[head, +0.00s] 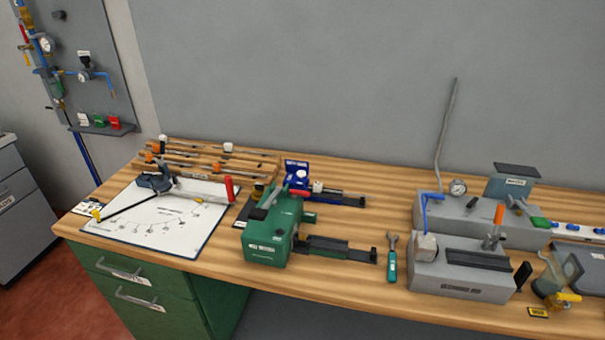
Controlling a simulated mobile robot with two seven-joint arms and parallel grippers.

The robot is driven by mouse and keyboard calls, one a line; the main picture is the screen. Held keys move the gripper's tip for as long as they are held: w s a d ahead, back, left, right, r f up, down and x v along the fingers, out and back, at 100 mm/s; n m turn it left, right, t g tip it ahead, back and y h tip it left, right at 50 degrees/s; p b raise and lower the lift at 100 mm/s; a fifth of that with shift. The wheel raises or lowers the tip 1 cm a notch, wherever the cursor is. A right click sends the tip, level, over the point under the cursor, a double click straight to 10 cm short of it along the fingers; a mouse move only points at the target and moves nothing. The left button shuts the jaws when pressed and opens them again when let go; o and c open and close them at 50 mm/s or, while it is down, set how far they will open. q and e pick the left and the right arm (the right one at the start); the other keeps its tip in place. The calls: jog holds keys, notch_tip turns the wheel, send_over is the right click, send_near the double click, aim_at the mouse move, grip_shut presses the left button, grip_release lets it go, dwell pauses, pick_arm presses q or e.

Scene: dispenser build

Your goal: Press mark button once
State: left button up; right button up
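I cannot pick out a button clearly labelled as the mark button, because the lettering is too small to read. A small blue device (297,172) with a white round part on top stands near the middle of the bench, behind the green machine. A green machine (268,232) with white lettering and a grey lever stands in front of it, with a dark rail (335,249) reaching to the right. Neither of my grippers is in view.
The wooden bench (340,285) has clear room along its front edge. A white sheet (165,232) with a blue-grey tool lies at left, wooden racks (205,158) behind. A green-handled wrench (392,262) lies right of centre. Grey fixtures (460,283) with a gauge fill the right.

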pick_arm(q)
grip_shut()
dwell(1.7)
